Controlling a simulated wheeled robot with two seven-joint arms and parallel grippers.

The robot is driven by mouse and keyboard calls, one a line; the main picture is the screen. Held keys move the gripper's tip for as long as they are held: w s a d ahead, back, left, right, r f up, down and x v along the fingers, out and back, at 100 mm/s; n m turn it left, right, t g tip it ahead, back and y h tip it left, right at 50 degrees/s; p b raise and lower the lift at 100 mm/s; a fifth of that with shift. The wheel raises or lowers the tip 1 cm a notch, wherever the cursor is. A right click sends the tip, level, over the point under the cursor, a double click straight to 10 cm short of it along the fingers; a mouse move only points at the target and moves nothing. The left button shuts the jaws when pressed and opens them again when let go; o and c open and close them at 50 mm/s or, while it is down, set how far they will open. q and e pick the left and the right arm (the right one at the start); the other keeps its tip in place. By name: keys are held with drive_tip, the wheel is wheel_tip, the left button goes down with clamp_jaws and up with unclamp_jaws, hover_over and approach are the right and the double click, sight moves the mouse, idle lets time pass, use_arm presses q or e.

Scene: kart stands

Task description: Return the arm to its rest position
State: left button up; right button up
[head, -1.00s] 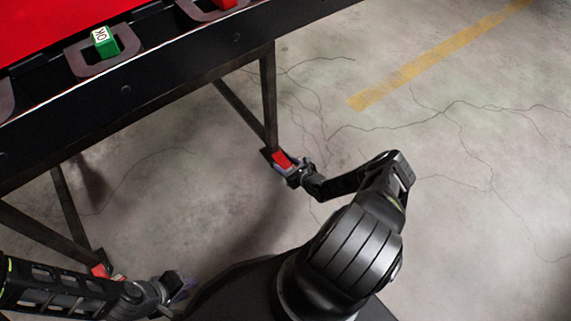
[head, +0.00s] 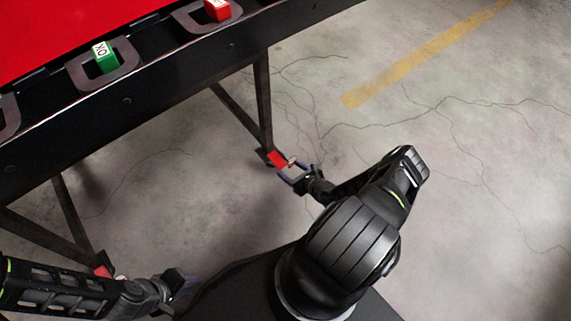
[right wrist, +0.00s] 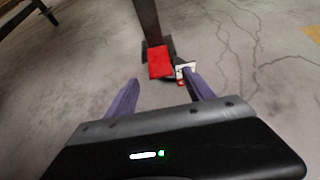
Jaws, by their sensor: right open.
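My right arm reaches from the bottom middle towards the foot of a dark kart stand leg. Its right gripper (head: 291,170) is open and empty. A red piece (head: 277,159) at the foot of the leg lies just ahead of its fingers. In the right wrist view the open fingers (right wrist: 160,95) stand apart, with bare floor between them.
The stand (head: 180,80) has a red top, a black side rail and dark legs. A green block (head: 103,56) marked OK and a red block (head: 217,10) sit in grey holders along its edge. Another red foot piece (head: 102,271) is near my left arm. Cracked concrete floor (head: 480,190) is open to the right.

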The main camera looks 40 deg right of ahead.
drive_tip(key=shift+s+r, duration=0.15)
drive_tip(key=shift+s, duration=0.15)
idle(0.4)
